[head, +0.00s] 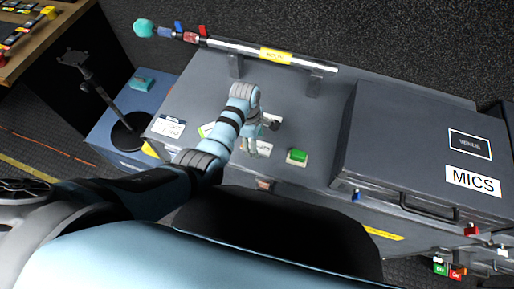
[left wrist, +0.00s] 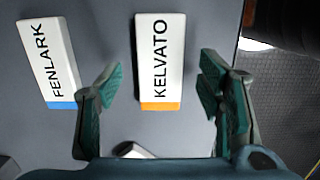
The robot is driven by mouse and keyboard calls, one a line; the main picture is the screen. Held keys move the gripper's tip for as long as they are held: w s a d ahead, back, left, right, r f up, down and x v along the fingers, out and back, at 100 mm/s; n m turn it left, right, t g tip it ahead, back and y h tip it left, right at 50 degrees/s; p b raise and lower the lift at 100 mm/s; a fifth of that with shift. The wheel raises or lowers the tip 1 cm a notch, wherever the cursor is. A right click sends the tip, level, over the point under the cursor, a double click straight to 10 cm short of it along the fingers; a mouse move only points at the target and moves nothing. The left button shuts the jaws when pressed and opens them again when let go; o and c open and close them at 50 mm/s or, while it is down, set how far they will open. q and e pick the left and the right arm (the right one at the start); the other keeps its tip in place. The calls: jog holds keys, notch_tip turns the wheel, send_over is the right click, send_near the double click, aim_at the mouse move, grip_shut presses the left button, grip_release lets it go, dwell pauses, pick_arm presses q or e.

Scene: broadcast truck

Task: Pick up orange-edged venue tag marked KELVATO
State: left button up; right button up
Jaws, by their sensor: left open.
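The white KELVATO tag (left wrist: 158,60) lies on the grey surface in the left wrist view, with an orange edge at its lower end. A white FENLARK tag (left wrist: 45,55) with a blue edge lies to its left. My left gripper (left wrist: 161,72) is open and empty, its fingers on either side of the KELVATO tag in the picture; I cannot tell the height between them. In the head view my left gripper (head: 256,150) is over the grey case top and partly covers the tags there, so their markings cannot be read. My right gripper is in neither view.
A green block (head: 297,156) sits right of the gripper on the grey case top (head: 205,95). A large MICS case (head: 420,150) stands further right. A rail (head: 240,48) with a yellow label runs along the back. A white card (head: 169,127) lies at left.

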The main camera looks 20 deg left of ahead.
pick_arm(q)
jog(key=shift+f, duration=0.6)
jog(key=shift+r, duration=0.1)
jog(key=c, duration=1.1)
jog(key=shift+r, duration=0.1)
jog(key=shift+c, duration=0.2)
